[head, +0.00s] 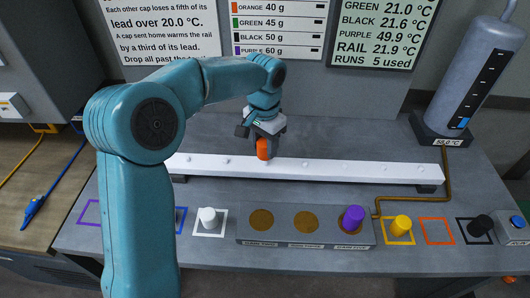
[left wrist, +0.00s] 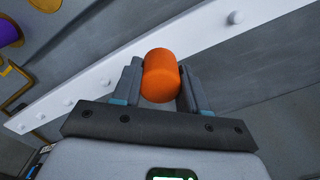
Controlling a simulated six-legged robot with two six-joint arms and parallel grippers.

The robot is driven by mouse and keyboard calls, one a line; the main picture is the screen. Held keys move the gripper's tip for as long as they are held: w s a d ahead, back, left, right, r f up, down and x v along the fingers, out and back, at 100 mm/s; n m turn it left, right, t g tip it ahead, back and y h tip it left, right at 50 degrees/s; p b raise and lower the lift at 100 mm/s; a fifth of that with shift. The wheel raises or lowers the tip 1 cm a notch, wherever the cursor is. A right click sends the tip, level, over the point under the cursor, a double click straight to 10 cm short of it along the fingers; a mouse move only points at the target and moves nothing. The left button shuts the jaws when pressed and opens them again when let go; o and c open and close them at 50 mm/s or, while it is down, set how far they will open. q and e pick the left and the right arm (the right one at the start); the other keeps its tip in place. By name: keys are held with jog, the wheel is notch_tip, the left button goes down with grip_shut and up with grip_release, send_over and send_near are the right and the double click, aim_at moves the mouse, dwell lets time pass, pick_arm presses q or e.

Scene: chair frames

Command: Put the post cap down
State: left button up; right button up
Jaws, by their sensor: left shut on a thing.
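My left gripper (head: 264,134) is shut on an orange post cap (head: 263,149), which hangs below the fingers at the white rail (head: 340,170). The rail has a row of small pegs, and the cap covers the stretch between two visible ones. I cannot tell whether the cap touches a peg or is just above it. In the left wrist view the orange cap (left wrist: 161,76) sits between both fingers, with the rail (left wrist: 105,75) behind it. My right gripper is not in view.
A grey tray (head: 285,240) has copper discs, with a purple cap (head: 352,219) at its right disc. White (head: 208,218), yellow (head: 401,225) and black (head: 479,225) caps stand on marked squares. The orange square (head: 437,231) is empty. A grey cylinder (head: 475,75) stands back right.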

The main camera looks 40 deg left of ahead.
aim_at(265, 153)
pick_arm(q)
jog(key=f, duration=0.3)
jog(key=shift+w+a+f, duration=0.1)
jog(key=shift+w+f, duration=0.05)
jog(key=shift+w, duration=0.1)
jog(key=shift+f, duration=0.3)
jog(key=shift+s+r, duration=0.1)
jog(key=shift+s, duration=0.1)
jog(key=shift+w+f, duration=0.1)
jog(key=shift+f, duration=0.1)
jog(key=o, duration=1)
jog(key=shift+r, duration=0.2)
